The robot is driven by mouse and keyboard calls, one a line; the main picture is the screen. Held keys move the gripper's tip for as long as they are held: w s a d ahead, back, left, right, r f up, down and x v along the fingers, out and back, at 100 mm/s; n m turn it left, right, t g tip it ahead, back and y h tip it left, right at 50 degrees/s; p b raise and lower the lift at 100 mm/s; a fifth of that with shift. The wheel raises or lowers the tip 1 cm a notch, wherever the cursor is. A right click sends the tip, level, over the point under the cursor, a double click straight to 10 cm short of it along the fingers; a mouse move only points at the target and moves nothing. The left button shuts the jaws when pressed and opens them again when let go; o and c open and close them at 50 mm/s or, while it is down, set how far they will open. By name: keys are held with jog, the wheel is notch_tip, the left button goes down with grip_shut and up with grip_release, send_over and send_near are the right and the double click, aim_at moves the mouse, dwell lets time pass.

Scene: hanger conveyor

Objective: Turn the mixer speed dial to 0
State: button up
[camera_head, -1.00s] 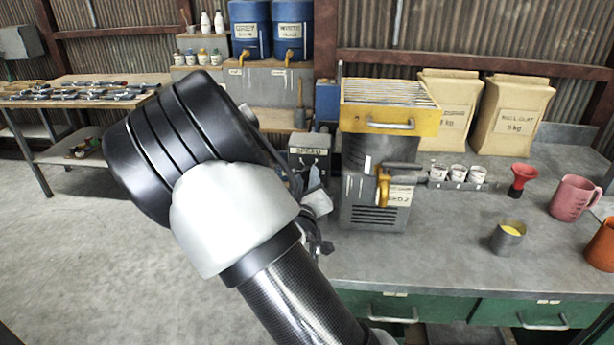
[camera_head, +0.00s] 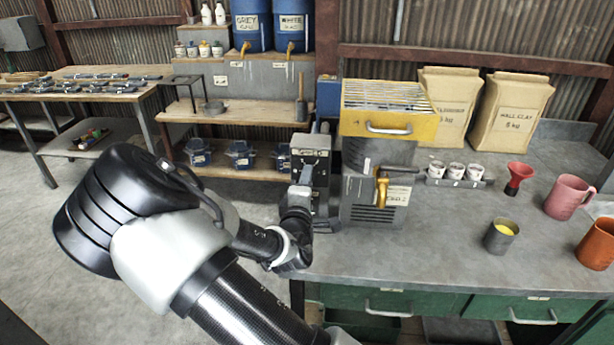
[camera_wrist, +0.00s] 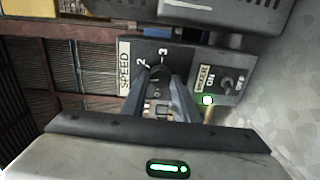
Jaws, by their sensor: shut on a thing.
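The mixer control box (camera_head: 312,150) stands at the left end of the bench, beside a grey machine with a yellow top. In the wrist view its dark panel carries a SPEED label (camera_wrist: 124,68) and the speed dial (camera_wrist: 157,71), with the numbers 2 and 3 showing near the dial's far side. My gripper (camera_wrist: 158,82) is shut on the dial, one finger on each side. The fingers hide the rest of the scale, so I cannot tell the exact setting. In the head view my wrist is in front of the box and the dial is hidden.
Beside the dial are a MIXER ON label (camera_wrist: 204,78), a toggle switch (camera_wrist: 228,86) and a lit green lamp (camera_wrist: 208,100). The grey machine (camera_head: 375,190) with a yellow lever (camera_head: 382,190) stands close right. A metal cup (camera_head: 500,236) and pink jug (camera_head: 568,197) are farther right.

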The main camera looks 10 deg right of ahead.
jog(key=shift+f+n+h+b, duration=0.1)
jog(key=shift+n+h+b, duration=0.2)
jog(key=shift+n, duration=3.55)
jog(key=shift+f+n+h+b, duration=0.1)
jog(key=shift+n+b, duration=0.3)
jog(key=shift+n, duration=3.45)
jog(key=o, duration=1.1)
jog(key=shift+c, duration=0.2)
jog(key=shift+s, duration=0.15)
